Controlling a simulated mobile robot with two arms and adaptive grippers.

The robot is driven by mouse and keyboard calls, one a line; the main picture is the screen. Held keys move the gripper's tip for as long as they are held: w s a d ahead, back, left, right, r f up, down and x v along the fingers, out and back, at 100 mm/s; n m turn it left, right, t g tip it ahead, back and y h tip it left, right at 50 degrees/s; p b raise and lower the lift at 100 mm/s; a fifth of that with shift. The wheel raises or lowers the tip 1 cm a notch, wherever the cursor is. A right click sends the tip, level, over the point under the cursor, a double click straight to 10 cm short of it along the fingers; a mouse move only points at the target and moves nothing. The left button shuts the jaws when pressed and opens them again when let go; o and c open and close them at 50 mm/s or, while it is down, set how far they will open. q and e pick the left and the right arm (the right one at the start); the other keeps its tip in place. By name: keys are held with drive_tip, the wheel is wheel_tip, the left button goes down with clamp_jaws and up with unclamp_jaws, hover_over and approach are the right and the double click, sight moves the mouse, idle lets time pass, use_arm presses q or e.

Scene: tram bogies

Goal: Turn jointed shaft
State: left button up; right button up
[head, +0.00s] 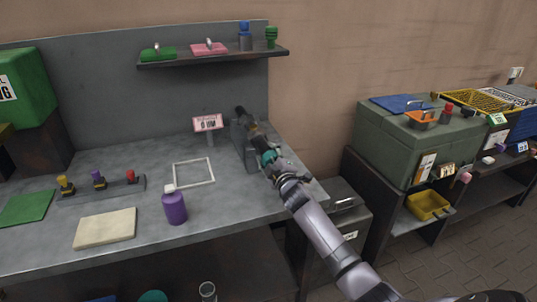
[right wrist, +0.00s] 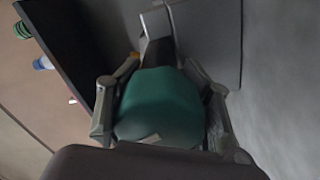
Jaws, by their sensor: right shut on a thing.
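The jointed shaft (head: 248,122) lies on a grey stand (head: 240,140) near the right end of the grey bench. It has a dark far part and a teal near end. My right gripper (head: 270,163) is at the teal end. In the right wrist view the two fingers of my right gripper (right wrist: 160,100) are on either side of the teal part (right wrist: 162,105), shut on it. A dark section of the shaft (right wrist: 157,50) runs on beyond the teal part. A pink sign (head: 208,123) with dark text stands left of the stand. My left gripper is not in view.
On the bench (head: 130,165) stand a purple bottle (head: 174,207), a white square frame (head: 193,173), a beige pad (head: 105,229) and a rack of coloured pegs (head: 100,187). A shelf (head: 215,58) hangs above. A green chest (head: 405,140) stands at the right.

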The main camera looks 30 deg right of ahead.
drive_tip(key=shift+s+a+f+m, duration=0.1)
drive_tip(key=shift+f+m, duration=0.15)
drive_tip(key=shift+m, duration=0.45)
drive_tip(key=shift+f+m, duration=0.25)
drive_tip(key=shift+m, duration=0.45)
drive_tip(key=shift+m+p, duration=0.3)
drive_tip(key=o, duration=0.7)
drive_tip(key=shift+o, duration=1.1)
drive_tip(key=shift+s+r, duration=0.1)
drive_tip(key=shift+r, duration=0.15)
drive_tip(key=v, duration=1.2)
drive_tip(key=shift+r, duration=0.1)
